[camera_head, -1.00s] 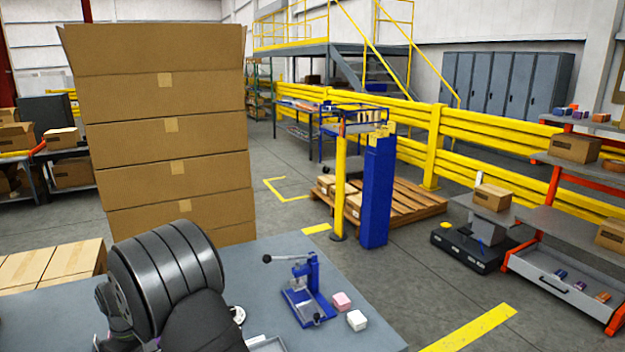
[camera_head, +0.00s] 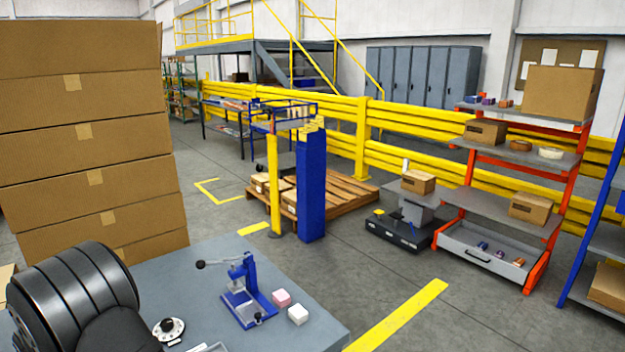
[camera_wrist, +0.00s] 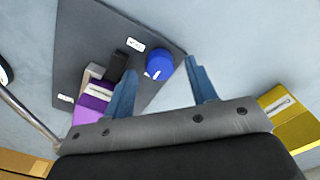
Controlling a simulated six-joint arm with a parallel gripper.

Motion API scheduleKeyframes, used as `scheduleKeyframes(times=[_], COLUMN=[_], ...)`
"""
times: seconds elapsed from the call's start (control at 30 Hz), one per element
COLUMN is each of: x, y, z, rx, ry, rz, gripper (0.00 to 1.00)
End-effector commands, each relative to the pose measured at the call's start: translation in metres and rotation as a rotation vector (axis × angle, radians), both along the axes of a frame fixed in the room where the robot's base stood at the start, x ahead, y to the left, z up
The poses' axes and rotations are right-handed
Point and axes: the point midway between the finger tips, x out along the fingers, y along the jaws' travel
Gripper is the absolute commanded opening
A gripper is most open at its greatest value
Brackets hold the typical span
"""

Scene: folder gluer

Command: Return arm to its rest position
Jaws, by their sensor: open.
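My gripper (camera_wrist: 158,92) shows in the wrist view with its two blue fingers spread apart and nothing between them. It is above a grey-blue surface with a dark grey panel. A blue round knob (camera_wrist: 159,65) on the panel shows between and beyond the fingertips. A purple block (camera_wrist: 92,106) lies left of the left finger. In the head view only the dark rounded links of my arm show at the lower left; my gripper is out of that view.
A yellow item (camera_wrist: 292,115) lies right of my gripper. Floor right of the table is open.

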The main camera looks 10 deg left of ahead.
Motion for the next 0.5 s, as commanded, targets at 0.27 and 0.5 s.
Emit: scheduleKeyframes(times=[0.27, 0.5], x=[0.000, 0.000], y=[0.001, 0.001], z=[0.055, 0.103], rx=[0.004, 0.003], ry=[-0.002, -0.002], rz=[0.000, 0.000], gripper=[0.52, 0.52])
